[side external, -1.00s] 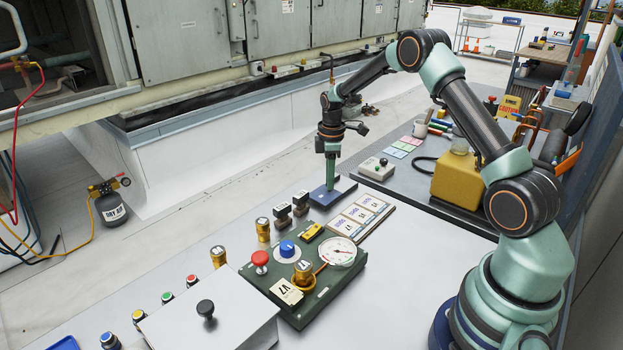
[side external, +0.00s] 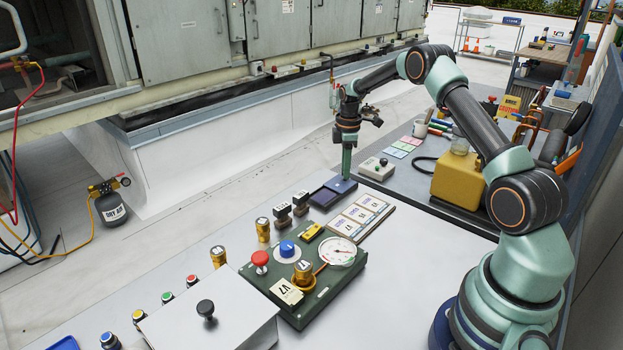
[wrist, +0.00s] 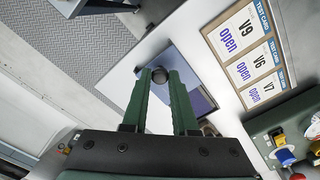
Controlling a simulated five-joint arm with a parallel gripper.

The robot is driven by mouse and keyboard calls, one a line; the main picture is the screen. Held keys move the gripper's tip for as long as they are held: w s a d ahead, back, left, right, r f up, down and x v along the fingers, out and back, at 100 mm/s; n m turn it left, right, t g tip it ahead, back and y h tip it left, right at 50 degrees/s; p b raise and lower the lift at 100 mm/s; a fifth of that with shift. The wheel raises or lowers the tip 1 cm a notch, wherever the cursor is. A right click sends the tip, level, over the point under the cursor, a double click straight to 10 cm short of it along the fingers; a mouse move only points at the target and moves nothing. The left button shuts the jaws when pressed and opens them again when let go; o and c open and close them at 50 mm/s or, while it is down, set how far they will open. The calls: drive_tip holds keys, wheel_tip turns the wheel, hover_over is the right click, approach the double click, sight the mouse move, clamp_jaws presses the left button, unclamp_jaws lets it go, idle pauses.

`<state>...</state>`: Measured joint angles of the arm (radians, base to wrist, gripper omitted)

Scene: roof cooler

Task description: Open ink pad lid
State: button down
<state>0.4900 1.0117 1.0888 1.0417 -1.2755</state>
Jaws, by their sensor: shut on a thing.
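The ink pad (side external: 323,198) lies on the bench with its dark pad face showing in the side view. Its blue lid (side external: 337,185) is on the far right side of it, off most of the pad. My gripper (side external: 347,174) points straight down over the lid. The bluish lid (wrist: 182,62) shows around and beyond the fingers there. I cannot tell whether the lid touches the bench or hangs just above it.
Two stamps (side external: 291,210) stand left of the pad. A board of test cards (side external: 360,215) lies close in front right. A grey box with a button (side external: 377,168) stands behind right. A green gauge panel (side external: 305,275) is nearer. Bare bench lies right of the cards.

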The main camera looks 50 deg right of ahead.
drive_tip(key=c, duration=0.7)
unclamp_jaws()
drive_tip(key=shift+r, duration=0.1)
wheel_tip(320, 180, up, 12)
